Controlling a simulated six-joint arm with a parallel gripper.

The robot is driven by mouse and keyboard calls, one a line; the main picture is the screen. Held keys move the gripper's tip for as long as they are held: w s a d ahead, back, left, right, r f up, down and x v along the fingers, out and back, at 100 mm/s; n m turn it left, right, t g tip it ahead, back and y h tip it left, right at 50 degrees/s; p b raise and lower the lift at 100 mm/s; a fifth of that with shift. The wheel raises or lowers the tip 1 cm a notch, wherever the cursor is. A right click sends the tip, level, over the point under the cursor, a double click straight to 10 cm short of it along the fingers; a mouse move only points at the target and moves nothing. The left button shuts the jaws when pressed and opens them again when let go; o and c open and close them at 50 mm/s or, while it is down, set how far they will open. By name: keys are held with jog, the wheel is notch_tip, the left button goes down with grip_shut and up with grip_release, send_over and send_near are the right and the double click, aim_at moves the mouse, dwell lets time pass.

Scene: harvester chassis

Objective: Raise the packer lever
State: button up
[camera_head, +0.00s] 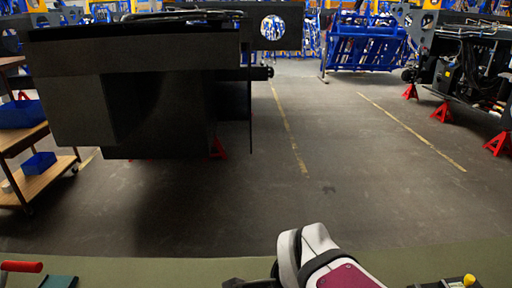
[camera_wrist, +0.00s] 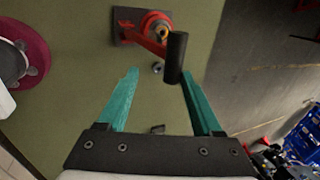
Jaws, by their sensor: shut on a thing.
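In the wrist view, a red lever with a black cylindrical grip (camera_wrist: 176,58) extends from a round red and orange hub on a dark plate. I take it as the packer lever. My gripper (camera_wrist: 160,73) has two teal fingers, one to each side below the lever's end. The lower end of the black grip is by the right fingertip, with a visible gap to the left fingertip. My gripper is shut on the lever, though the exact contact is hard to see.
In the head view, a red-handled control (camera_head: 21,266) is at the lower left and a yellow knob (camera_head: 468,280) at the lower right. A large black chassis (camera_head: 150,100) hangs beyond, with a wooden cart (camera_head: 50,181) at its left. Open grey floor lies between.

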jog(key=v, duration=1.4)
jog(key=shift+s+r, duration=0.2)
jog(key=shift+r, duration=0.15)
